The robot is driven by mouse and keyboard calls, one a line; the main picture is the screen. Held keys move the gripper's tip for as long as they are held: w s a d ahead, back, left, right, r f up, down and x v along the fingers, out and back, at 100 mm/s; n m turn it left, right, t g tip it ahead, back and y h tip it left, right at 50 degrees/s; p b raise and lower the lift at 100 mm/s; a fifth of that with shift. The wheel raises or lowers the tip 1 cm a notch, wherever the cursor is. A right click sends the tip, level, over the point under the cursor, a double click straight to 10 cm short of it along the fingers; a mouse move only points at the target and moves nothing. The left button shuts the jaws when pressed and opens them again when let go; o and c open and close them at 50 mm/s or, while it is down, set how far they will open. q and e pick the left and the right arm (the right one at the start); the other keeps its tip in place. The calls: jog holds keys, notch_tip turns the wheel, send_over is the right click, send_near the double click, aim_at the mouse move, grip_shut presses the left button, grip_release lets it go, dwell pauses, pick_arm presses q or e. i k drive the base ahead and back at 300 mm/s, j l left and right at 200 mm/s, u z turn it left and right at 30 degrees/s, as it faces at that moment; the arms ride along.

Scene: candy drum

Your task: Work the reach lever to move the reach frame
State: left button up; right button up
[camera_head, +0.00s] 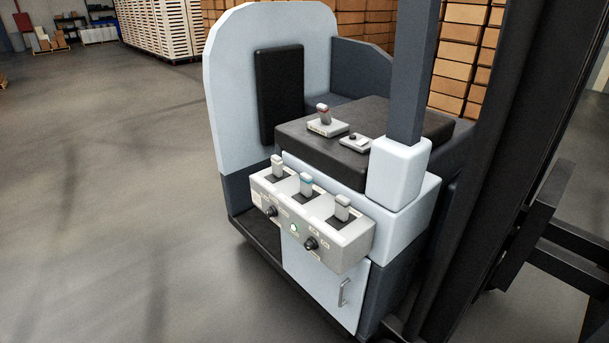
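A grey control box (350,243) sits on the front of a pale blue and dark grey truck. Three short levers stand up from dark slots in it: a left lever (278,166), a middle lever with a teal band (306,184) and a right lever (342,207). Their labels are too small to read, so I cannot tell which is the reach lever. A dark mast (497,150) rises at the right, with dark bars (560,262) beyond it; I cannot tell which part is the reach frame. Neither of my grippers shows.
Dark knobs (310,243) are on the box front. A post (412,75) rises behind the box. Open floor (110,200) lies left; stacked boxes (463,55) stand behind.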

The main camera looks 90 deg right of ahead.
aim_at(306, 180)
jog(key=z, duration=3.1)
